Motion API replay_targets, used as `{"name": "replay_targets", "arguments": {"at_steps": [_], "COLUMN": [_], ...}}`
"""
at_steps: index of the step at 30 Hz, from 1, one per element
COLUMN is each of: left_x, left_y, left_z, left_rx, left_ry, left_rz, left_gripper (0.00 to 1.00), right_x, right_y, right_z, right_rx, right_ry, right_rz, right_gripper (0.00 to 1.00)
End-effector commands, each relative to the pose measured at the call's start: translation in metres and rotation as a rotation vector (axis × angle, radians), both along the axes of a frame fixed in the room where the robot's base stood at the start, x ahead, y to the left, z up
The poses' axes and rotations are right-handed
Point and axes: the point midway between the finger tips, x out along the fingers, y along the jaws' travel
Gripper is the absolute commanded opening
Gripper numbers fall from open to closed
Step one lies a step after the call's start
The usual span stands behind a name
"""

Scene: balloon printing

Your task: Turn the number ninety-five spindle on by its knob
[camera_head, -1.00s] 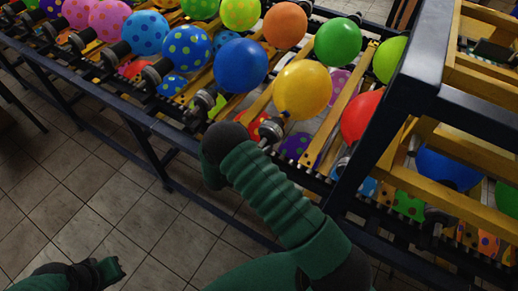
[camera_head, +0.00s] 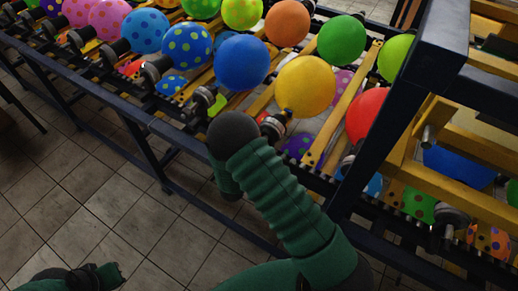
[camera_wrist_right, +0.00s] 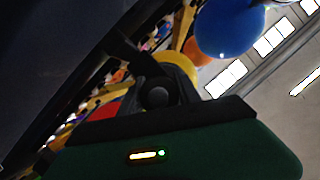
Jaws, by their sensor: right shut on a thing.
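A row of spindles lies along the machine, each with a balloon. A yellow balloon (camera_head: 305,85) sits on a spindle (camera_head: 272,125), with a blue balloon (camera_head: 241,62) to its left. No number can be read on any spindle. My right arm's dark wrist end is at the machine's near rail, just below these two balloons, and hides the knob and its own fingers in the head view. In the right wrist view my right gripper (camera_wrist_right: 125,45) shows as dark fingers, shut at the dark rail. My left gripper (camera_head: 112,274) is low at the left, away from the machine; its jaw opening is unclear.
A dark blue frame post (camera_head: 395,125) rises just right of my right forearm. The machine's dark near rail (camera_head: 120,100) runs across the view. Several other balloons, such as a green one (camera_head: 341,40), fill the rack. The tiled floor (camera_head: 90,200) before it is clear.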

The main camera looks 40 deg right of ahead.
Motion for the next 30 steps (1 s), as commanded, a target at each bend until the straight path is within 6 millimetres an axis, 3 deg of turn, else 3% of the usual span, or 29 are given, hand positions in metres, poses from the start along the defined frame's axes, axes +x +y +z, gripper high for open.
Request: {"name": "replay_targets", "arguments": {"at_steps": [19,20,25,30], "left_x": [0.0000,0.0000,0.0000,0.0001], "left_y": [0.0000,0.0000,0.0000,0.0000], "left_z": [-0.0067,-0.0067,-0.0066,-0.0064], "left_rx": [0.000,0.000,0.000,0.000], "left_ry": [0.000,0.000,0.000,0.000], "left_rz": [0.000,0.000,0.000,0.000], "left_gripper": [0.00,0.00,0.00,0.00], "right_x": [-0.0004,-0.0004,-0.0001,-0.0006], "right_y": [0.0004,0.0005,0.0007,0.0012], "right_z": [-0.0020,-0.0018,-0.0009,0.0004], "right_rx": [0.025,0.025,0.023,0.021], "right_ry": [-0.049,-0.049,-0.050,-0.052], "right_rz": [0.000,0.000,0.000,0.001], "right_gripper": [0.00,0.41,0.61,0.61]}}
